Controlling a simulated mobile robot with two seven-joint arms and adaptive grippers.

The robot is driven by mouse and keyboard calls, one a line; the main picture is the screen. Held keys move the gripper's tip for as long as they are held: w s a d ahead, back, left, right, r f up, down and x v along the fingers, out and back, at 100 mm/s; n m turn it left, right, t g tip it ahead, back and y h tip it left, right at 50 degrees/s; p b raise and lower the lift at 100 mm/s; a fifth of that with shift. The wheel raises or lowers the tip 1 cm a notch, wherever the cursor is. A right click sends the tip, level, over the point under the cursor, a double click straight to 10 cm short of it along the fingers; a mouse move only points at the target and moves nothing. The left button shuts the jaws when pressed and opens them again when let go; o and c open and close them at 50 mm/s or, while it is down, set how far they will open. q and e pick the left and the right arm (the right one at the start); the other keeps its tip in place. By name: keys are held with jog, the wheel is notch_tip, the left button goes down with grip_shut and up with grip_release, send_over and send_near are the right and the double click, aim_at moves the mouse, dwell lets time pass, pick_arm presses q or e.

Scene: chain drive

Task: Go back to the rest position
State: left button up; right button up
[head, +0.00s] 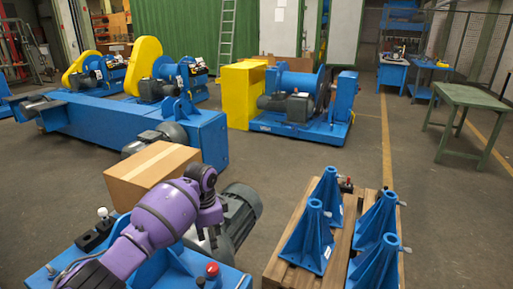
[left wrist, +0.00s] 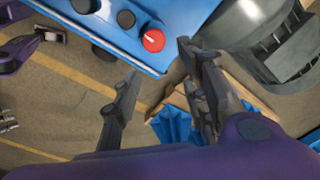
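My left arm comes in from the lower left of the head view, in front of a blue machine base (head: 40,277). Its gripper is hard to make out there. In the left wrist view, my left gripper (left wrist: 158,58) has its two dark fingers apart with nothing between them. The fingers are near the edge of the blue base and its red button (left wrist: 153,38). The red button also shows in the head view (head: 212,269). Purple parts of mine show at the left of the wrist view.
A grey motor (head: 240,208) sits beside the arm, and a cardboard box (head: 152,172) stands behind it. Several blue stands (head: 308,236) are on a wooden pallet (head: 340,245) at the right. Open floor lies beyond the pallet, with a green table (head: 470,97) farther right.

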pick_arm(q)
jog(key=w+d+r+n+t+h, duration=0.1)
jog(key=w+d+r+n+t, duration=0.1)
jog(key=w+d+t, duration=0.4)
jog(key=s+d+f+n+t+h+p, duration=0.1)
jog(key=s+d+f+n+t+h, duration=0.15)
jog(key=s+f, duration=0.55)
jog(key=s+a+f+n+y, duration=0.1)
jog(key=s+a+f+n, duration=0.1)
jog(key=s, duration=1.2)
jog(key=s+a+f+n+y+p, duration=0.1)
jog(key=s+a+f+n, duration=0.2)
jog(key=s, duration=1.2)
jog(key=s+a+f+n+y+p, duration=0.1)
jog(key=s+f, duration=0.4)
jog(key=s, duration=0.9)
jog(key=shift+s+a+f+n, duration=0.15)
jog(key=shift+a+f+n, duration=0.25)
jog(key=shift+a+n, duration=0.6)
pick_arm(e)
jog(key=r, duration=0.2)
jog(key=a+r, duration=0.1)
jog(key=shift+w, duration=0.4)
pick_arm(q)
jog(key=shift+a+m+g, duration=0.25)
